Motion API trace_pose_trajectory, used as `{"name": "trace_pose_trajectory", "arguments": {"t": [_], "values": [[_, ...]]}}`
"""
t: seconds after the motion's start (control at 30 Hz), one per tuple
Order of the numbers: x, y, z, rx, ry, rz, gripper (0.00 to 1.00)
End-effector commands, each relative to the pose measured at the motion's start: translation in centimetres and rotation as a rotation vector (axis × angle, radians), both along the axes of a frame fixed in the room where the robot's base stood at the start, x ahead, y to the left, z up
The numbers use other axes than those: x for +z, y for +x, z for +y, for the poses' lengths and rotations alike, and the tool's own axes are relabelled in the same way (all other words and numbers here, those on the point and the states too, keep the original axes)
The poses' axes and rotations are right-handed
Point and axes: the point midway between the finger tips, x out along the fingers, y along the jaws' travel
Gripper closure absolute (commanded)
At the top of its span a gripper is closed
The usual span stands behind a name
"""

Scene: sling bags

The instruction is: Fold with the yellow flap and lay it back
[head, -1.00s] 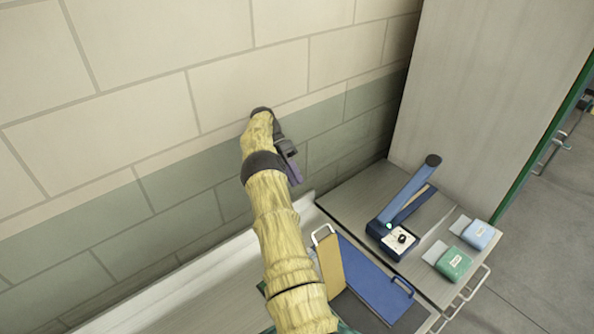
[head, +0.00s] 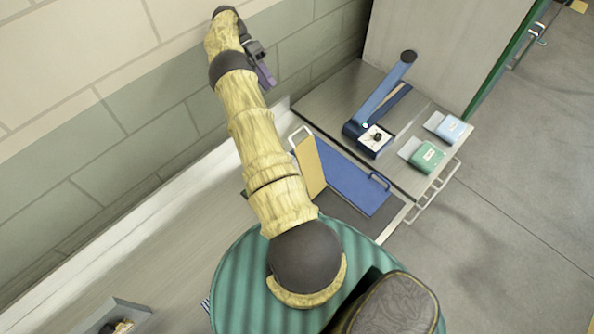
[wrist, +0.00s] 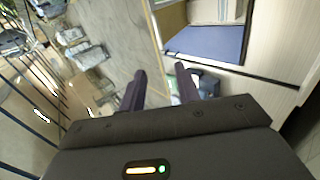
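The yellow flap (head: 309,166) is a narrow panel with a pale wire handle at its far left end. It stands tilted beside the blue flap (head: 345,180), a wider flat panel with a blue handle at its right end. In the wrist view the blue panel (wrist: 208,43) shows at the top. My gripper (head: 266,76) is raised high near the wall, well away from both flaps. Its two dark purple fingers (wrist: 160,90) are apart with nothing between them. My arm hides part of the area left of the yellow flap.
A blue lever device (head: 376,125) stands on the grey worktop behind the flaps. Green (head: 427,157) and light-blue (head: 450,129) packs lie to its right. A tall grey panel (head: 440,45) rises behind. A grey tray (head: 112,318) sits at the lower left. Open floor lies right.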

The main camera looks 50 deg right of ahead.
Motion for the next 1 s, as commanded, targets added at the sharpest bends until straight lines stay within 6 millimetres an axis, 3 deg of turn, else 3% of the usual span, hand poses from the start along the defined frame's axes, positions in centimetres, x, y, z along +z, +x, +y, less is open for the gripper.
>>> {"name": "trace_pose_trajectory", "arguments": {"t": [0.07, 0.23, 0.27, 0.57, 1.0], "values": [[0.0, 0.0, 0.0, 0.000, 0.000, 0.000, 0.67], [-0.2, 0.0, 0.0, 0.019, 0.024, -0.012, 0.99], [-0.3, 0.1, -0.1, 0.032, 0.038, -0.020, 1.00], [-0.9, -0.1, -0.2, 0.341, 0.347, -0.171, 1.00], [-1.6, -1.7, 1.6, 1.032, 0.803, -0.370, 1.00]]}}
